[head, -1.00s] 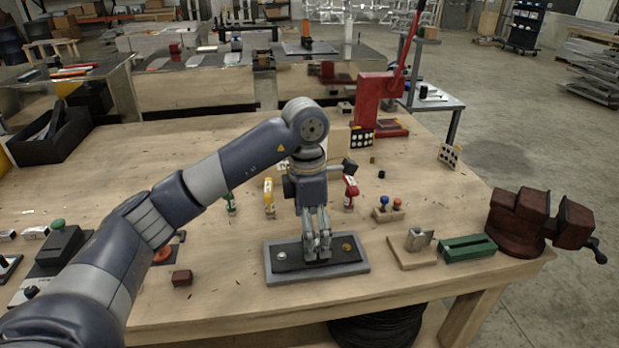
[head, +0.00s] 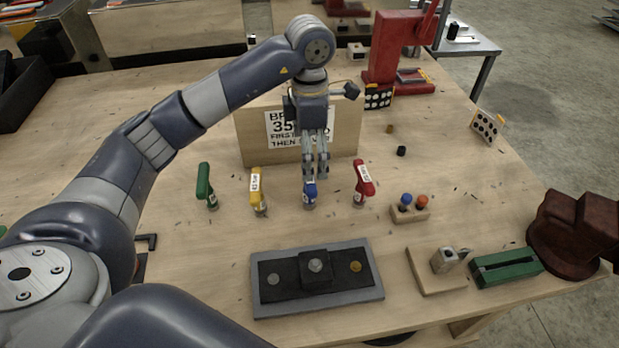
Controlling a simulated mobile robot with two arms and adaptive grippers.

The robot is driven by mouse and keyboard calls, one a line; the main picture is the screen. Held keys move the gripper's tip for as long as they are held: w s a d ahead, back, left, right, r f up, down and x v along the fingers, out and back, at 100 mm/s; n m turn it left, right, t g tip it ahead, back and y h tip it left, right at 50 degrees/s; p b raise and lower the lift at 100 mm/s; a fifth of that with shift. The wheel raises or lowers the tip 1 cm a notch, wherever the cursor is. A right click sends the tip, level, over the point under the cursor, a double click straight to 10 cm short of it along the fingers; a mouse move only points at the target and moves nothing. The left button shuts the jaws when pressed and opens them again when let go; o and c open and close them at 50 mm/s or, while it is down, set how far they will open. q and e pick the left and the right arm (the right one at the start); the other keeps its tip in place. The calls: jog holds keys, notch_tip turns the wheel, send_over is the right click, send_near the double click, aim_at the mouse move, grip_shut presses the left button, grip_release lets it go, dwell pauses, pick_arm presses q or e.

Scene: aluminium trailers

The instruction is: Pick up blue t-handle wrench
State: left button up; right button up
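The blue t-handle wrench (head: 309,192) stands upright on the bench, in a row with a green one (head: 204,183), a yellow one (head: 257,190) and a red one (head: 363,184). My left gripper (head: 315,174) points straight down right at the blue wrench. Its fingers cover the far part of the blue handle, and only the near end shows below them. The fingers look close together, but I cannot tell whether they grip the handle. My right gripper is not in view.
A wooden board with a printed sign (head: 250,135) stands just behind the gripper. In front lies a grey-rimmed tray (head: 320,303) with bolts. To the right are a small block with blue and red knobs (head: 410,214), a green block (head: 505,268) and a dark red vise (head: 572,235).

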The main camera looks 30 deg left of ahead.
aim_at(310, 190)
pick_arm(q)
jog(key=shift+s+d+f, duration=0.1)
jog(key=shift+s+f, duration=0.05)
jog(key=shift+f, duration=0.45)
jog(key=shift+s+f, duration=0.1)
jog(key=shift+f, duration=0.45)
jog(key=shift+f+p, duration=0.3)
jog(key=shift+f, duration=0.1)
jog(key=shift+f+p, duration=0.45)
jog(key=shift+f, duration=0.15)
notch_tip(310, 190, down, 3)
jog(key=shift+s+f+p, duration=0.1)
jog(key=shift+f+p, duration=0.1)
jog(key=shift+p, duration=0.6)
jog(key=shift+f, duration=0.45)
jog(key=c, duration=1.4)
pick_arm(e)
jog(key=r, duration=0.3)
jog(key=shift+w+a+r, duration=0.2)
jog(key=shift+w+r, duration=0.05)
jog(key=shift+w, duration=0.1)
